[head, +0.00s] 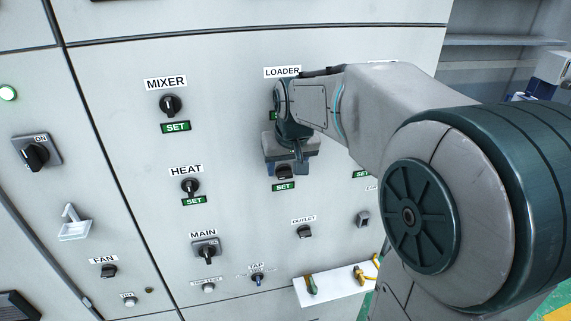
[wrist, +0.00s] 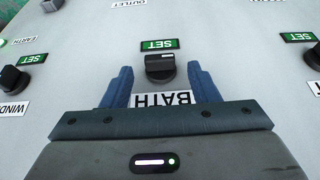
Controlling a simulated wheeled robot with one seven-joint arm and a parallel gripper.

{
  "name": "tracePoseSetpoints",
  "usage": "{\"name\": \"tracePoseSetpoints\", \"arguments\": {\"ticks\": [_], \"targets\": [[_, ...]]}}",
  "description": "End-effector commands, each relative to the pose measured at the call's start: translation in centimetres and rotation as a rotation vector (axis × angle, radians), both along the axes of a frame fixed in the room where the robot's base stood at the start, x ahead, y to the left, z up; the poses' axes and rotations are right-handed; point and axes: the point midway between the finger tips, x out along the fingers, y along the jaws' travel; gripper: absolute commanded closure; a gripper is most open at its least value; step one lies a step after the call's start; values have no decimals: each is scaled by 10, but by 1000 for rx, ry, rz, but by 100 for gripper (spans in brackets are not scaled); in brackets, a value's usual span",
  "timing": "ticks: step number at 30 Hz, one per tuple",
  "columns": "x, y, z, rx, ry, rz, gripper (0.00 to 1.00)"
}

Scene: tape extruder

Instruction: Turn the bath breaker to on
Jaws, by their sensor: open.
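The bath breaker is a black rotary knob (wrist: 160,68) on the pale panel. In the wrist view, which looks upside down, it sits between a green SET plate (wrist: 160,44) and the white BATH label (wrist: 163,99). My gripper (wrist: 160,75) is open, with one blue finger on each side of the knob and a visible gap to each. I cannot tell how deep the fingers reach. In the head view, the knob (head: 284,172) shows just below my gripper (head: 291,165), above its SET plate. My arm and gripper hide the BATH label there.
Nearby are the HEAT knob (head: 190,186) to the left, the OUTLET switch (head: 304,231) below, and the MIXER knob (head: 171,104) at the upper left. A white shelf (head: 335,287) with small items juts out below. My arm hides the panel's right side.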

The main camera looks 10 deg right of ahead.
Motion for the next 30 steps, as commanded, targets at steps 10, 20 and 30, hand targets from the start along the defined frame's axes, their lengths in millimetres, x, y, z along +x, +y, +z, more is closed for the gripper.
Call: {"name": "tracePoseSetpoints", "arguments": {"ticks": [10, 20, 30], "targets": [[6, 0, -14, 0, -1, 1, 45], [5, 0, -14, 0, 0, 1, 90], [5, -1, -16, 39, 0, 0, 90]]}}
